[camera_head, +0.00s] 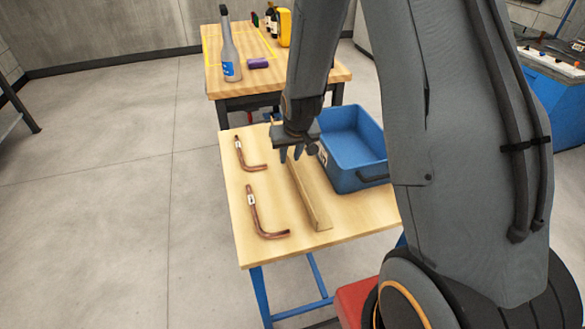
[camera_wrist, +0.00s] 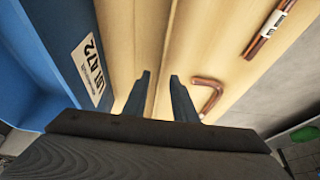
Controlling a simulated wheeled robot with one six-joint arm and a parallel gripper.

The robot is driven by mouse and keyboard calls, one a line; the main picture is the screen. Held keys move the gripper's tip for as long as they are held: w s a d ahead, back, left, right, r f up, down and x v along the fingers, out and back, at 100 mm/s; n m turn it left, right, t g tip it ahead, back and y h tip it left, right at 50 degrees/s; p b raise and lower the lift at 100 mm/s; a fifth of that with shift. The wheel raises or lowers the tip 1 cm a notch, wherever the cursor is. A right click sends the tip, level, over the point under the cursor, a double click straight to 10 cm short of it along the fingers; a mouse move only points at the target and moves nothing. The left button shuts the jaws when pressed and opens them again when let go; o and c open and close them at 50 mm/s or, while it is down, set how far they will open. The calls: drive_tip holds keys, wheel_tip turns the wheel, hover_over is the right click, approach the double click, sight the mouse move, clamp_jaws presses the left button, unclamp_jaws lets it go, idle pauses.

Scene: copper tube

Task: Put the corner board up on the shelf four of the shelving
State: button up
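The corner board (camera_head: 312,199) is a long beige angled strip lying on the light wooden table between the copper tubes and the blue bin. In the wrist view the board (camera_wrist: 163,45) runs away from me, in line with the gap between my fingers. My gripper (camera_head: 291,153) points down over the board's far end. In the wrist view the gripper (camera_wrist: 160,84) is open, with its two fingers apart and nothing clearly held. I cannot tell how far the fingertips are above the board. Shelf four is not identifiable in view.
Two bent copper tubes (camera_head: 262,214) (camera_head: 244,156) lie left of the board on the table (camera_head: 285,247). A blue bin (camera_head: 350,178) stands close on the right. A second table (camera_head: 318,74) with bottles is behind. A metal frame (camera_head: 12,108) shows at the left edge. Open floor lies left.

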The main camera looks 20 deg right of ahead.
drive_tip(key=shift+x, duration=1.3)
clamp_jaws()
